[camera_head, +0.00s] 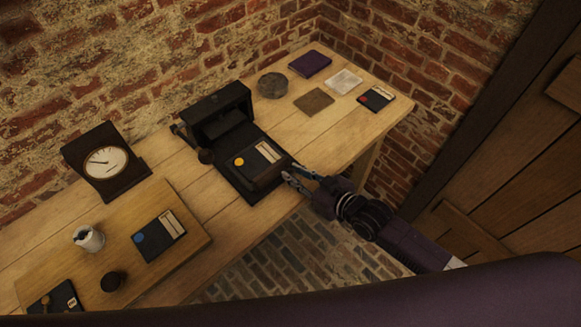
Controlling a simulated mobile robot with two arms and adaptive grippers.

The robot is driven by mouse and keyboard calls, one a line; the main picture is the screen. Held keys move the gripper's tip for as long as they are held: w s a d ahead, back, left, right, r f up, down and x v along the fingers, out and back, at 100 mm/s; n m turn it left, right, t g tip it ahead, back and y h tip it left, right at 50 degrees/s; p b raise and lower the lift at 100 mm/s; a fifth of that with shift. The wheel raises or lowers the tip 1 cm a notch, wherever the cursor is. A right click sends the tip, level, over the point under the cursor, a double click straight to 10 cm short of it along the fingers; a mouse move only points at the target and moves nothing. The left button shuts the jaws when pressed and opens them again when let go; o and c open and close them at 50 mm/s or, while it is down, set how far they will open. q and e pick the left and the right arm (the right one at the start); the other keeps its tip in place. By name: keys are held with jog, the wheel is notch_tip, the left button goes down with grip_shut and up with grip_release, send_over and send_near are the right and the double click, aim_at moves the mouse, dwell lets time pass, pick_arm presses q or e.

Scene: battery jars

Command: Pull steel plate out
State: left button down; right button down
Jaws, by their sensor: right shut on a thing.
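A black press-like device (218,118) stands open near the middle of the table. Its low front base holds a dark plate (252,165) with a yellow dot and a pale strip on top. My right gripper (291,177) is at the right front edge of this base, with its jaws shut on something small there. The held part, which seems to be the steel plate's edge, is mostly hidden by the fingers. I cannot make out how far the plate sits inside the device. My left gripper is not in view.
A dial gauge (106,163), a pale jar (89,238) and a blue-dotted plate (158,236) are at left. A round tin (272,85), purple book (310,63), flat squares (314,100) and red-dotted plate (376,98) lie behind. Open floor (305,250) lies before the table.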

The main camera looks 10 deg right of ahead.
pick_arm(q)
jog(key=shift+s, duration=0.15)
pick_arm(e)
jog(key=shift+s+f, duration=0.1)
jog(key=shift+f, duration=0.05)
jog(key=c, duration=2.2)
grip_release()
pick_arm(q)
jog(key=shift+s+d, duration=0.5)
pick_arm(e)
jog(key=o, duration=0.4)
jog(key=shift+s+d, duration=0.15)
jog(key=shift+d, duration=0.05)
jog(key=shift+s+d+r, duration=0.1)
jog(key=shift+s+r, duration=0.05)
jog(key=shift+r, duration=0.05)
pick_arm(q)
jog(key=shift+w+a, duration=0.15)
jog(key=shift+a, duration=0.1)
pick_arm(e)
jog(key=v, duration=1.1)
jog(key=shift+s+d, duration=0.15)
jog(key=shift+s, duration=0.1)
jog(key=shift+r, duration=0.15)
